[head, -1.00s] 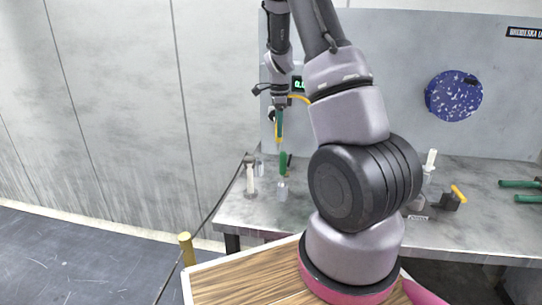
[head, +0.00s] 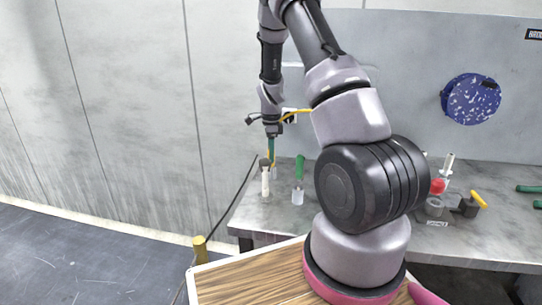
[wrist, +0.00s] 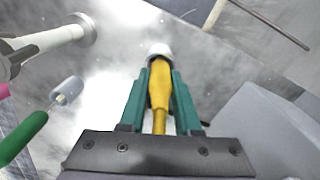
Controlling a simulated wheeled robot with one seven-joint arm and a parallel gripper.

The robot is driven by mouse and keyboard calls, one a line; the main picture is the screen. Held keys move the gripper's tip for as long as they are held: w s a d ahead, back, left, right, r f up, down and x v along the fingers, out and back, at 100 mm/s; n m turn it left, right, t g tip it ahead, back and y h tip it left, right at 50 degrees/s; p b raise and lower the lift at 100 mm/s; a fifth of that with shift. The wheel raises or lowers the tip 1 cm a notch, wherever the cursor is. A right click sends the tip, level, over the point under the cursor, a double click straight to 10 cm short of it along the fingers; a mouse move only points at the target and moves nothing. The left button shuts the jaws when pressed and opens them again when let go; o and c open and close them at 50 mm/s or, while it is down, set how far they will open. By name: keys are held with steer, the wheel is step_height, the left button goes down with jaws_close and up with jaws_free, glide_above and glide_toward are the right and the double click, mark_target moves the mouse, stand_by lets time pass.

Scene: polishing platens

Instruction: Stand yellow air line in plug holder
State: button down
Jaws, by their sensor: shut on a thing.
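My gripper (head: 270,150) has teal fingers and points straight down over the left end of the grey bench. It is shut on the yellow air line (wrist: 159,88), which runs between the fingers in the wrist view. The air line stands about upright, its lower end in line with a small pale round holder (wrist: 160,50). I cannot tell whether the end is inside this holder or just above it. In the head view the holder is mostly hidden behind a white post and my fingers.
A white flanged post (head: 265,183) stands close by the gripper. A green-handled tool (head: 300,168) stands in a clear cup (head: 298,197) to its right. Further right are a red piece (head: 437,186) and a yellow-handled item in a dark block (head: 467,208). A wall panel rises behind.

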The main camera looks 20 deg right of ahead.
steer(key=shift+f, duration=0.25)
steer(key=c, duration=0.6)
jaws_free()
